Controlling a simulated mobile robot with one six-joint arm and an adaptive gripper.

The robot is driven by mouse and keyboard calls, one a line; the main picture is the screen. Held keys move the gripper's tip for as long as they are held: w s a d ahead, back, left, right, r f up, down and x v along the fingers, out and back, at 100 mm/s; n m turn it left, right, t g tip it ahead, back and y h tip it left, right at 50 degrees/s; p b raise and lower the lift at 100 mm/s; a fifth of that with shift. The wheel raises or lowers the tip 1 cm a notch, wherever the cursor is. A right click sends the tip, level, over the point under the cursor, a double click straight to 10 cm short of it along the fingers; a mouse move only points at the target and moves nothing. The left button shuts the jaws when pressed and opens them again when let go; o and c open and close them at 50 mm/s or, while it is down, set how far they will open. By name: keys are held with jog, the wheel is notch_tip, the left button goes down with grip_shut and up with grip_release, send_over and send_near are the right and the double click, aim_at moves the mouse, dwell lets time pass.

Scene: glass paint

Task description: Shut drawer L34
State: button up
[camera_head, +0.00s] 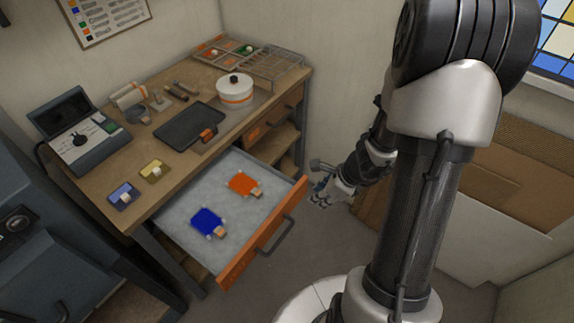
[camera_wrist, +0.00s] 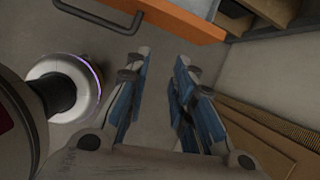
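A drawer (camera_head: 170,236) stands pulled out from the wooden workbench in the head view. Its orange front (camera_head: 240,262) carries a dark bar handle (camera_head: 276,238). Inside lie a blue piece (camera_head: 207,221) and an orange piece (camera_head: 242,184), each with a small tan block. No label L34 can be read. My gripper (camera_head: 322,192) is to the right of the drawer front, apart from it. In the wrist view the gripper (camera_wrist: 160,85) has its blue-padded fingers spread with nothing between them; the orange front (camera_wrist: 178,18) and handle (camera_wrist: 110,20) show beyond at the top.
On the bench (camera_head: 184,75) are a dark tray (camera_head: 188,125), a white pot (camera_head: 235,92), a wire rack (camera_head: 272,64) and a scale-like device (camera_head: 80,135). Another orange-fronted drawer (camera_head: 268,125) sits at the bench's right. Cardboard panels (camera_head: 510,190) lean at the right wall. Floor before the drawer is clear.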

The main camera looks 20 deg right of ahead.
jog(key=f+m, duration=0.1)
jog(key=s+d+f+m, duration=0.1)
jog(key=shift+s+d+f, duration=0.15)
jog(key=shift+d+f, duration=0.1)
jog(key=shift+f, duration=0.1)
jog(key=shift+c, duration=1.3)
jog(key=shift+f, duration=0.4)
jog(key=shift+c, duration=0.8)
jog(key=b+x, duration=0.6)
jog(key=x, duration=0.3)
jog(key=shift+f, duration=0.45)
grip_shut()
jog(key=w, duration=0.1)
jog(key=w+a, duration=0.1)
jog(key=w+a+p, duration=0.1)
jog(key=shift+w+r, duration=0.2)
jog(key=shift+r, duration=0.1)
jog(key=shift+w+a, duration=0.1)
